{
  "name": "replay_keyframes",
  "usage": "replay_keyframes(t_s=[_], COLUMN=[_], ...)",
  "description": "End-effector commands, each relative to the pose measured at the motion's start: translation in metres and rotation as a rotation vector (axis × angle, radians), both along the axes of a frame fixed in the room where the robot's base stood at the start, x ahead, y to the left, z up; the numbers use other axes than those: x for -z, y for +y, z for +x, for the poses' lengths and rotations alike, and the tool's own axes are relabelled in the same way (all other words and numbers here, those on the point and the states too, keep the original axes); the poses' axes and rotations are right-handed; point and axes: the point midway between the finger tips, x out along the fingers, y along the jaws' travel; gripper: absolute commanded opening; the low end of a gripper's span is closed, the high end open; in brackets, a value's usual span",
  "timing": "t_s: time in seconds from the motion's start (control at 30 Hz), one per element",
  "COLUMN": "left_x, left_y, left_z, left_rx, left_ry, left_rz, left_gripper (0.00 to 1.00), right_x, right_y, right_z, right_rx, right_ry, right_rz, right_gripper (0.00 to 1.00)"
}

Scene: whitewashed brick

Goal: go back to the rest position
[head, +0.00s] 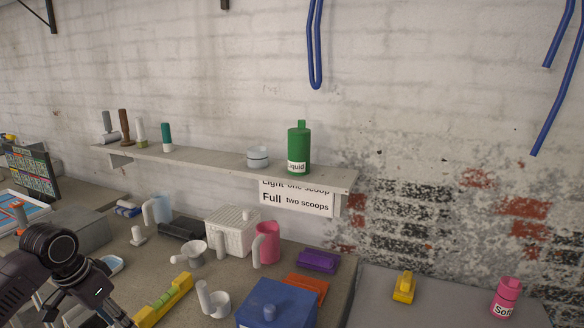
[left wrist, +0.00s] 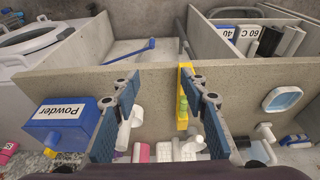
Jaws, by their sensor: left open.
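My left arm comes in from the lower left of the head view, over the near left part of the workbench (head: 330,262). Its fingertips are not clear there. In the left wrist view my left gripper (left wrist: 160,88) is open, with its two blue-padded fingers apart and nothing between them touching the pads. Beyond and below the fingers are the bench's contents, including a yellow level (left wrist: 184,95) and a blue box labelled Powder (left wrist: 62,124). My right gripper is in neither view.
The bench holds a blue box (head: 275,306), white basket (head: 230,232), pink jug (head: 267,243) and yellow level (head: 163,302). A wall shelf (head: 220,165) carries a green bottle (head: 299,148). A lower grey surface (head: 440,308) at right holds a pink bottle (head: 506,298).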

Motion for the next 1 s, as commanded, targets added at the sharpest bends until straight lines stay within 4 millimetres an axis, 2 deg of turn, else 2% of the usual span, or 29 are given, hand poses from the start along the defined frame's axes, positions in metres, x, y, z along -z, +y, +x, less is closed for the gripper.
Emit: replay_keyframes(t_s=[0.03, 0.1, 0.33, 0.47, 0.57, 0.67, 0.77, 0.8, 0.87, 0.9, 0.97, 1.0], left_x=[0.008, 0.021, 0.07, 0.109, 0.148, 0.196, 0.259, 0.288, 0.329, 0.356, 0.393, 0.416], left_y=[-0.001, -0.002, -0.003, -0.004, -0.004, -0.005, -0.007, -0.008, -0.011, -0.013, -0.017, -0.021], left_z=[0.002, 0.007, 0.02, 0.025, 0.025, 0.019, 0.002, -0.01, -0.031, -0.047, -0.074, -0.094], left_rx=[-0.006, -0.022, -0.076, -0.116, -0.152, -0.19, -0.234, -0.25, -0.271, -0.28, -0.293, -0.296], left_ry=[0.0, -0.006, -0.026, -0.037, -0.043, -0.047, -0.043, -0.04, -0.035, -0.03, -0.021, -0.014], left_rz=[-0.005, -0.01, -0.024, -0.028, -0.029, -0.025, -0.012, -0.005, 0.009, 0.021, 0.037, 0.046], left_gripper=[0.4, 0.4, 0.4, 0.4, 0.4, 0.4, 0.4, 0.4, 0.4, 0.4, 0.4, 0.4], right_x=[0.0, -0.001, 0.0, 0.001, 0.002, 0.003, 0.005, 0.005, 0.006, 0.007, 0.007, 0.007], right_y=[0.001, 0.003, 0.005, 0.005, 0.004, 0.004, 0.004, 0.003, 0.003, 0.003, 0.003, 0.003], right_z=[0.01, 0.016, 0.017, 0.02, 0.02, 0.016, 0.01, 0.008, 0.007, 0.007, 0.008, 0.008], right_rx=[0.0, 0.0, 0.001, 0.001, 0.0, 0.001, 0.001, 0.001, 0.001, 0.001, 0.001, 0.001], right_ry=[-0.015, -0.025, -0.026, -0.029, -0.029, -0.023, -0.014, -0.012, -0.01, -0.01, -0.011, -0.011], right_rz=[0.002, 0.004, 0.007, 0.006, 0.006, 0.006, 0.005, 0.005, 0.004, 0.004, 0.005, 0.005], right_gripper=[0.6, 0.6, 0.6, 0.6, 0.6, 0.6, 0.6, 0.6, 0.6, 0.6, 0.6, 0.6])
